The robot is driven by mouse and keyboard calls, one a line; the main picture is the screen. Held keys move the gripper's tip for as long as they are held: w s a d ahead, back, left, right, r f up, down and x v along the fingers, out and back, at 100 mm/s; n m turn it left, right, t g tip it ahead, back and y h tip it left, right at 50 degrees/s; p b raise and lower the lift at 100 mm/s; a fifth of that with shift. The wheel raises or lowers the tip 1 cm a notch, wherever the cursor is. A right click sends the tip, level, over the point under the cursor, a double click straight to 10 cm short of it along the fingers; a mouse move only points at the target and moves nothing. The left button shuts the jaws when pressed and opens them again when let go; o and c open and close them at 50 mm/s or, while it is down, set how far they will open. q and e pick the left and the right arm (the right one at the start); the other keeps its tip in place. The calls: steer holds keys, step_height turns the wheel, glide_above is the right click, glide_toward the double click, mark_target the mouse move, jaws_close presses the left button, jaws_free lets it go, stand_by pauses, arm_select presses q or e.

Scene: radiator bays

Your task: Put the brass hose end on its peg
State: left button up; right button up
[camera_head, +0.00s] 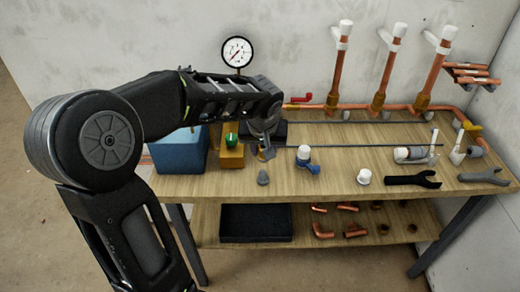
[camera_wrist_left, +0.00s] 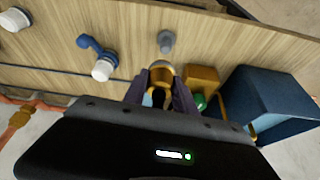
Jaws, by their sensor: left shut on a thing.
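My left gripper (camera_head: 265,150) is over the left part of the bench. In the left wrist view its two fingers (camera_wrist_left: 162,95) are closed on the brass hose end (camera_wrist_left: 161,67), whose round brass rim shows between the fingertips. In the head view the hose end is mostly hidden by the gripper. A small grey peg-like piece (camera_head: 263,177) stands on the wood near the front edge, just in front of the gripper. It also shows in the wrist view (camera_wrist_left: 166,41), just beyond the brass rim and seemingly apart from it. My right gripper is not in view.
A yellow block with a green knob (camera_head: 231,158) and a blue box (camera_head: 180,153) stand left of the gripper. A blue valve with a white cap (camera_head: 305,157) is to its right. Copper pipes (camera_head: 380,80) and a gauge (camera_head: 237,52) rise behind.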

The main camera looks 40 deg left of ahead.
mark_target(263, 171)
arm_select(q)
steer(key=shift+s+r, duration=0.15)
steer(key=shift+s, duration=0.05)
steer(key=shift+f+b, duration=1.3)
steer(key=shift+f, duration=0.95)
steer(key=shift+f+b, duration=1.05)
steer(key=shift+b, duration=0.05)
steer(key=shift+f+b, duration=0.9)
steer(key=shift+b, duration=0.05)
steer(key=o, duration=1.1)
steer(key=v, duration=0.8)
